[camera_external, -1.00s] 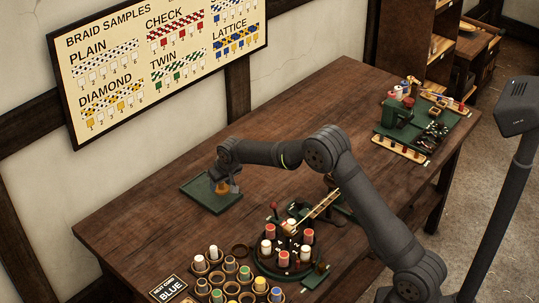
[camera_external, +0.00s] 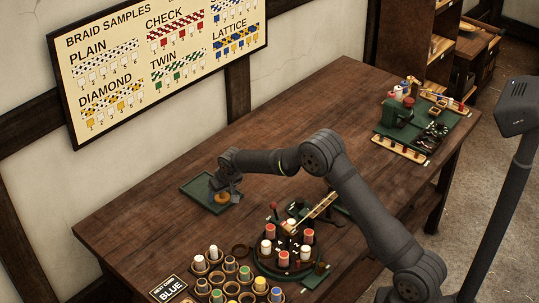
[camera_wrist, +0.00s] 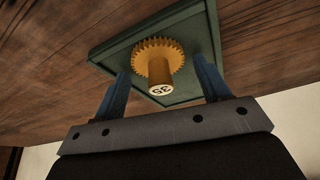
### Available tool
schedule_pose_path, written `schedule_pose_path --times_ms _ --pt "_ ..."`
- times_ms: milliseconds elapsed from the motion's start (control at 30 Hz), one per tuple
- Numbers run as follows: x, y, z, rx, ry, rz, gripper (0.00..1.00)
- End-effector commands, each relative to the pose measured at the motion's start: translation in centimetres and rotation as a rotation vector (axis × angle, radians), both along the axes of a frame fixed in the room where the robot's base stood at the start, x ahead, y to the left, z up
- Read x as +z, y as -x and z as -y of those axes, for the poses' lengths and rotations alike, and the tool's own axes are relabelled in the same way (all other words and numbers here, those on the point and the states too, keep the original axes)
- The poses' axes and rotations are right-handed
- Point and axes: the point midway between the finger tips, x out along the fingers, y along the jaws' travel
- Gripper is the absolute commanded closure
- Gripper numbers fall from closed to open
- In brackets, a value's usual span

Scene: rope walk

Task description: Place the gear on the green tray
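The brass gear (camera_wrist: 160,55) lies on the green tray (camera_wrist: 108,54), its toothed disc down and its hub, marked 35, pointing toward the wrist camera. The gear also shows in the external view (camera_external: 224,198) on the tray (camera_external: 194,188), below my wrist. My gripper (camera_wrist: 161,66) is over the tray with its two blue fingers spread. There is a gap on each side of the hub, and neither finger appears to touch it. In the external view my gripper (camera_external: 221,183) partly hides the gear.
A round braiding stand (camera_external: 284,262) with spools and a group of spool cups (camera_external: 228,280) stand at the near side of the bench. A green machine (camera_external: 398,112) stands at the far right end. The wood around the tray is clear.

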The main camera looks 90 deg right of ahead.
Motion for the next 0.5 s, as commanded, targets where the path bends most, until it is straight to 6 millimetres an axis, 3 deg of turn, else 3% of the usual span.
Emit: schedule_pose_path --times_ms 267,500 --pt "1.3 0.1 -0.3 0.000 0.001 0.002 0.31" --pt "5.3 1.0 -1.6 0.000 0.003 0.003 0.31"
